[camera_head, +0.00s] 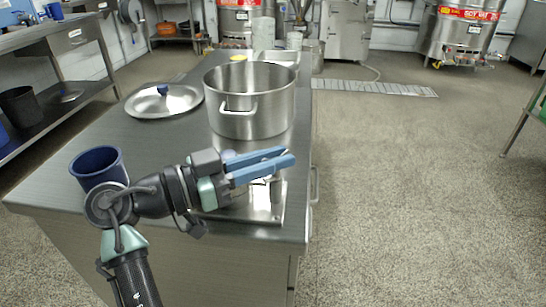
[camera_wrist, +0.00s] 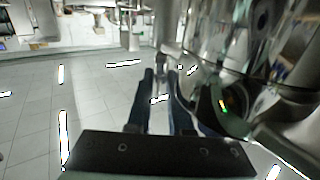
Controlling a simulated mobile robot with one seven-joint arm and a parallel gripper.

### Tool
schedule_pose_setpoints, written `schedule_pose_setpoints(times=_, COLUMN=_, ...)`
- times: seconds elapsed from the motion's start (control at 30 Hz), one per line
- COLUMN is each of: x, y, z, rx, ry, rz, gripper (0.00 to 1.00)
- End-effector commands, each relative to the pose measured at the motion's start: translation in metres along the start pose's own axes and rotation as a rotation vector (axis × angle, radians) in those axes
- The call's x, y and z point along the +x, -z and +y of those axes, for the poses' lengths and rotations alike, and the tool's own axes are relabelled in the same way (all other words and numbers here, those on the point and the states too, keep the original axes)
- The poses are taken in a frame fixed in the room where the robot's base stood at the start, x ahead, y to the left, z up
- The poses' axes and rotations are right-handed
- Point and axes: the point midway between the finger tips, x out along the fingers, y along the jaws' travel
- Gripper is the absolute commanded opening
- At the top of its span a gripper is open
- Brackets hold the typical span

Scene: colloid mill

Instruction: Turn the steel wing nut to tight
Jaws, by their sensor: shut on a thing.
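My gripper (camera_head: 288,156) reaches rightward over the front right of the steel table, its two blue fingers close together with a narrow gap. It also shows in the wrist view (camera_wrist: 161,73), with the fingers nearly parallel. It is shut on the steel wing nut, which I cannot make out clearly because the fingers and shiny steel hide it. A polished steel base (camera_head: 262,212) lies under the fingers on the table. In the wrist view, curved, mirror-like steel (camera_wrist: 215,60) fills the right side, close beside the fingers.
A large steel pot (camera_head: 250,100) stands just behind my gripper. A lid with a blue knob (camera_head: 164,101) lies at the left on the steel table (camera_head: 150,142). A dark blue cup (camera_head: 98,163) is near the front left edge. Open floor lies right of the table.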

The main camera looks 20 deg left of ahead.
Motion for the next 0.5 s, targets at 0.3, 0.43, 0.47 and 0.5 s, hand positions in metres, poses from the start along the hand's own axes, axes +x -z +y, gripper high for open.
schedule_pose_setpoints(times=0.3, x=-0.0032, y=-0.0078, z=-0.0011, rx=-0.012, ry=0.004, rz=-0.012, gripper=0.0)
schedule_pose_setpoints(times=0.43, x=-0.003, y=-0.0073, z=-0.001, rx=-0.011, ry=0.003, rz=-0.012, gripper=0.33)
schedule_pose_setpoints(times=0.47, x=-0.0028, y=-0.0069, z=-0.001, rx=-0.011, ry=0.003, rz=-0.011, gripper=0.38)
schedule_pose_setpoints(times=0.5, x=-0.0026, y=-0.0065, z=-0.0009, rx=-0.01, ry=0.003, rz=-0.011, gripper=0.42)
